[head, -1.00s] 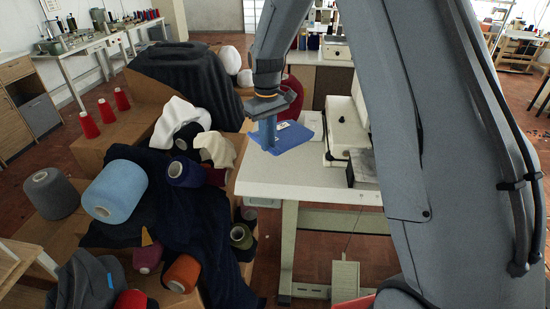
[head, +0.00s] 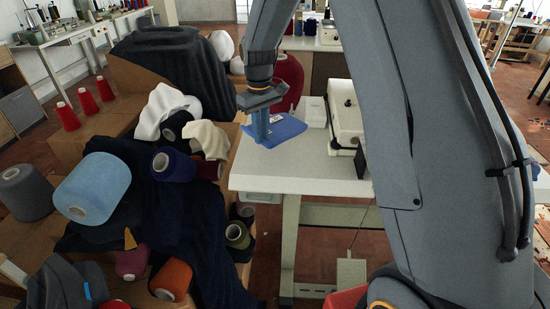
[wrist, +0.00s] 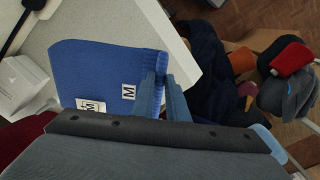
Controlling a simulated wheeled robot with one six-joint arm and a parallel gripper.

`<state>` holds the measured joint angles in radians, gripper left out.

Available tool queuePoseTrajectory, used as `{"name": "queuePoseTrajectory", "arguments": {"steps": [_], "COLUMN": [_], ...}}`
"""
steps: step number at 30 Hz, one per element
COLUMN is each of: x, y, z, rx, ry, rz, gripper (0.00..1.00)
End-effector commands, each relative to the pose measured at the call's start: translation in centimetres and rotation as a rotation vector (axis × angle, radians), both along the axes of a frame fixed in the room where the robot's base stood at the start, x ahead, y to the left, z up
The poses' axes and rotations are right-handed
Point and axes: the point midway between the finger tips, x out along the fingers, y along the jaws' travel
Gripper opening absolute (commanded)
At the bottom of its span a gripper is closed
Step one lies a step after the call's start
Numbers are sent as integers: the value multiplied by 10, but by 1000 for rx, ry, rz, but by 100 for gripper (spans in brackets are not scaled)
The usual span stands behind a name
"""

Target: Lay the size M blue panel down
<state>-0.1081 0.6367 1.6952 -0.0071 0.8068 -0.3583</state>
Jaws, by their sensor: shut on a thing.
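The blue panel (wrist: 98,72) is a flat piece of knit with a ribbed edge. In the wrist view it carries a white tag marked M (wrist: 128,91) and a second white M label (wrist: 90,104). My gripper (wrist: 163,95) is shut on the panel's ribbed right edge. In the head view my gripper (head: 262,138) points down over the left part of the white table (head: 300,178), with the panel (head: 285,130) spread out beside its fingers. The panel is at or just above the tabletop; I cannot tell whether it touches.
A cream sewing machine (head: 345,110) stands on the table right of the panel, with a small white box (head: 315,112) beside it. Left of the table, cartons hold yarn cones, including a light blue one (head: 92,188), and dark cloth (head: 190,215). The table's front is clear.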

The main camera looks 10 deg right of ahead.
Motion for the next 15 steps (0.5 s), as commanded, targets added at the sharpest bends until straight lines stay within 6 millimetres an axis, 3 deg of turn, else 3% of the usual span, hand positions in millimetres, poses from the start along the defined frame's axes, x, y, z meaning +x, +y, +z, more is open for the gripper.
{"name": "queuePoseTrajectory", "arguments": {"steps": [5, 15], "x": [2, 1], "y": [0, 0], "z": [-13, -62], "rx": [0, 0], "ry": [2, 2], "rz": [0, 0], "gripper": [0, 0]}}
